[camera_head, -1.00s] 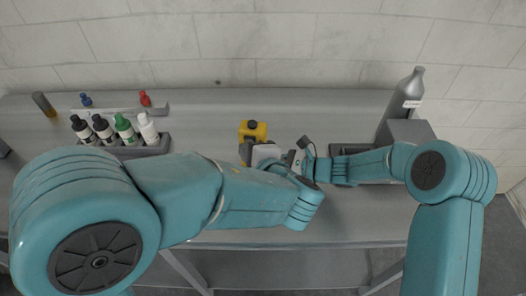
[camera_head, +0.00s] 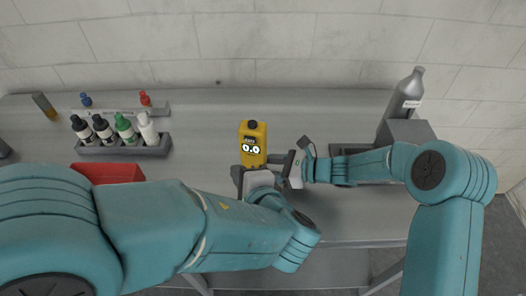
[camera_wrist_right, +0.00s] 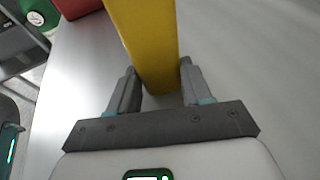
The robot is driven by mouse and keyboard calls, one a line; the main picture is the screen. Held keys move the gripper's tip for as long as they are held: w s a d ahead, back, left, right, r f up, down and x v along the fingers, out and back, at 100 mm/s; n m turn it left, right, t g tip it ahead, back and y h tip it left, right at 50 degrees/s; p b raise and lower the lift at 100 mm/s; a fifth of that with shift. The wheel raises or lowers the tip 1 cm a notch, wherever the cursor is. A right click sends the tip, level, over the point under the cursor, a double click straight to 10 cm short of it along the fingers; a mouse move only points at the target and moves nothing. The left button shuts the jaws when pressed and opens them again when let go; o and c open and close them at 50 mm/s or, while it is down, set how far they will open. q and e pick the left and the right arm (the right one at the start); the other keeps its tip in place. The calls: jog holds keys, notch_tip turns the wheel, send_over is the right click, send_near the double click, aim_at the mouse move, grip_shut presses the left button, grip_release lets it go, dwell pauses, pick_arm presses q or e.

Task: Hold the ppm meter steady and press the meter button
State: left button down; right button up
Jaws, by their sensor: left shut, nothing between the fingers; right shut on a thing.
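The yellow ppm meter (camera_head: 252,133) is upright near the middle of the bench, with a black cap on top. Its front faces me, with a small dark display and two pale round marks below it. My right gripper (camera_head: 278,160) comes from the right and is shut on the meter; in the right wrist view the yellow body (camera_wrist_right: 146,35) is between its fingers (camera_wrist_right: 158,82). My left gripper (camera_head: 250,170) is shut and empty, just in front of the meter's lower part. Its fingertips are hard to make out, and I cannot tell whether they touch the meter.
The bench behind the meter is clear.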

jog(key=o, duration=0.9)
